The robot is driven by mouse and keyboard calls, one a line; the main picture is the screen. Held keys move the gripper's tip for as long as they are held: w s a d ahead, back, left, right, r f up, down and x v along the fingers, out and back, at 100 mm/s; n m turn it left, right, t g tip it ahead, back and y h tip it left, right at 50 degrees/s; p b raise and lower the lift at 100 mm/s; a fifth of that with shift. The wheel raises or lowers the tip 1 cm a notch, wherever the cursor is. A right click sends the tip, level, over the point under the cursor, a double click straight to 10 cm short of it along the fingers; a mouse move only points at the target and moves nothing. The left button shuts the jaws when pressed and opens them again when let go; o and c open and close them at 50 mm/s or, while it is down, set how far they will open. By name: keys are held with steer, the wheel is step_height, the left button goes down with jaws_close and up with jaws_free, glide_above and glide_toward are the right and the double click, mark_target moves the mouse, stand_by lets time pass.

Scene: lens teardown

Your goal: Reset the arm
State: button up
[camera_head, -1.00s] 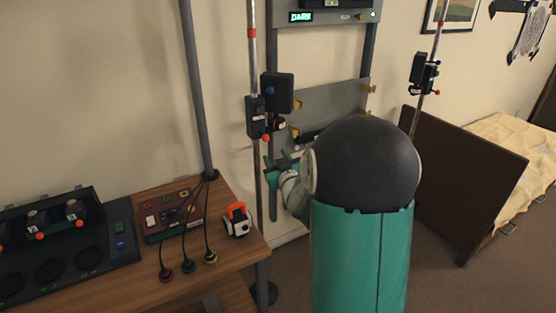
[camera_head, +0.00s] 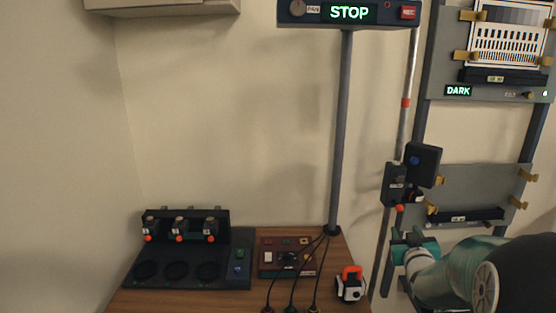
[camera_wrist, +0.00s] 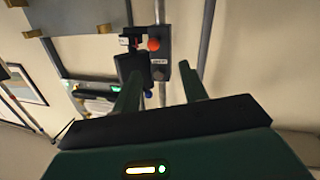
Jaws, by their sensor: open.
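My gripper (camera_head: 412,243) is at the lower right of the head view, in front of the grey rack and right of the wooden table. My teal and black arm runs from it to the right edge. In the wrist view, the two fingers of my gripper (camera_wrist: 160,92) stand apart with nothing held between them. Beyond them is a dark box with an orange knob (camera_wrist: 154,44) on a pole. The same pole-mounted box (camera_head: 396,184) shows in the head view just above my gripper, apart from it as far as I can tell.
The wooden table (camera_head: 345,306) carries a black station (camera_head: 190,272), a red-brown control panel (camera_head: 288,256) and an orange-white device (camera_head: 351,284). A post holds a display (camera_head: 349,12) reading STOP. The rack (camera_head: 470,183) stands at right, its sign (camera_head: 458,91) reading DARK.

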steer(key=s+a+r+g+y, duration=0.1)
steer(key=s+a+g, duration=0.4)
steer(key=s+a, duration=0.7)
steer(key=s+a+r+g+y, duration=0.1)
steer(key=s+a+g+y, duration=0.2)
steer(key=s+a+g, duration=0.3)
steer(key=s+a, duration=0.5)
steer(key=s, duration=0.7)
steer(key=shift+a+r+n, duration=0.35)
steer(key=shift+a+n, duration=0.05)
